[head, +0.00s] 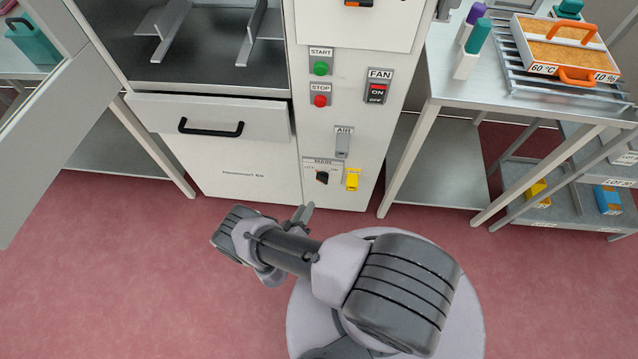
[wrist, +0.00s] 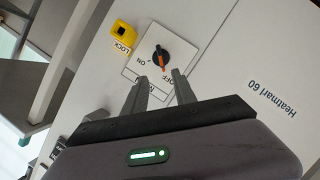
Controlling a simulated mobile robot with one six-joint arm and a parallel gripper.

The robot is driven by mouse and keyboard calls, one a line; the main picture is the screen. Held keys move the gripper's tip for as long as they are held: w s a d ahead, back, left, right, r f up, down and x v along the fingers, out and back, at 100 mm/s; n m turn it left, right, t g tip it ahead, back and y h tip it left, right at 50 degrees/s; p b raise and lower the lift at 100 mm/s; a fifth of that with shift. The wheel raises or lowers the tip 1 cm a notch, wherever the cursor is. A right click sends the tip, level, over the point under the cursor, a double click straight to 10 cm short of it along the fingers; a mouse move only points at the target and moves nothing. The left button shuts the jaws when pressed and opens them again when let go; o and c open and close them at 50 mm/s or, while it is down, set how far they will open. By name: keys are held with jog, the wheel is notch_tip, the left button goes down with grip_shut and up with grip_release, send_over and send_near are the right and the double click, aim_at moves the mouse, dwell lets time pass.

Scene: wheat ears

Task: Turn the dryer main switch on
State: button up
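The dryer main switch is a black rotary knob with an orange pointer mark, on a plate low on the dryer front; it shows in the head view (head: 322,177) and the wrist view (wrist: 159,58). In the wrist view the orange mark runs toward the side with the OFF lettering. My gripper (wrist: 162,84) is open, its two fingers apart and pointing at the switch plate, with nothing held. In the head view my gripper (head: 305,214) is low in front of the dryer, just below and left of the switch, its fingers partly hidden by the wrist.
A yellow LOCK piece (wrist: 124,36) sits right beside the switch; it also shows in the head view (head: 352,180). Above are the AIR lever (head: 342,142), FAN switch (head: 378,88) and START and STOP buttons. A drawer (head: 215,118) with a black handle protrudes to the left.

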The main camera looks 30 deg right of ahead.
aim_at(321, 181)
jog(key=b+x, duration=0.3)
jog(key=x, duration=1.1)
jog(key=shift+s, duration=0.1)
grip_shut()
